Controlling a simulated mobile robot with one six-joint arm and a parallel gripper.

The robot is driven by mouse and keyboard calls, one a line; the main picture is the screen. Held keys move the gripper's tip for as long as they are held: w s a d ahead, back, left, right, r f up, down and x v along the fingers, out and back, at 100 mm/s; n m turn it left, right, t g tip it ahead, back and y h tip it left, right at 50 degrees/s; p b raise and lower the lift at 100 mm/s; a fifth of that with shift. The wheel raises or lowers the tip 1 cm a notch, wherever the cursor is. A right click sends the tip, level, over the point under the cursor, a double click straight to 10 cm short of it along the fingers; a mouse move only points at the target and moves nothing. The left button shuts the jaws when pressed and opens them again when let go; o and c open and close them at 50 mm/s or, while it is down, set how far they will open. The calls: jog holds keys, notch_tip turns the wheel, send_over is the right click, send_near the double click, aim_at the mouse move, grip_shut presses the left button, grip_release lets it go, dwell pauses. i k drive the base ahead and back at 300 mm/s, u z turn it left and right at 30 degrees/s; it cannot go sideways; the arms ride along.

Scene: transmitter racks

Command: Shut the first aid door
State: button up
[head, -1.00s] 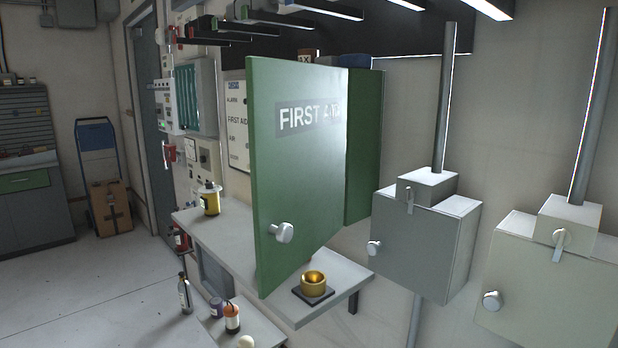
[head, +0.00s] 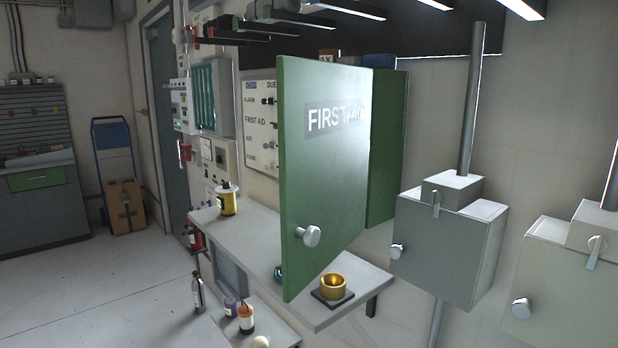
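The green first aid door (head: 325,190) stands wide open in the head view, swung out from its green cabinet (head: 387,145) on the wall. White "FIRST AID" lettering shows on its face. A round silver knob (head: 308,236) sits low near its free left edge. The door hides most of the cabinet's opening. My gripper is not in view.
A white shelf (head: 350,298) below the door holds a brass bowl (head: 333,287) and a yellow canister (head: 227,200). A lower shelf holds bottles. Grey boxes with knobs (head: 448,250) and vertical pipes stand to the right. Floor (head: 120,285) at left is clear.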

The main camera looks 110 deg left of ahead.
aim_at(323, 113)
jog(key=z, duration=0.5)
jog(key=k, duration=0.2)
jog(key=u, duration=2.8)
jog(key=k, duration=0.15)
jog(key=u, duration=1.35)
jog(key=k, duration=0.7)
jog(key=z, duration=0.2)
jog(key=i, duration=0.55)
jog(key=z, duration=0.1)
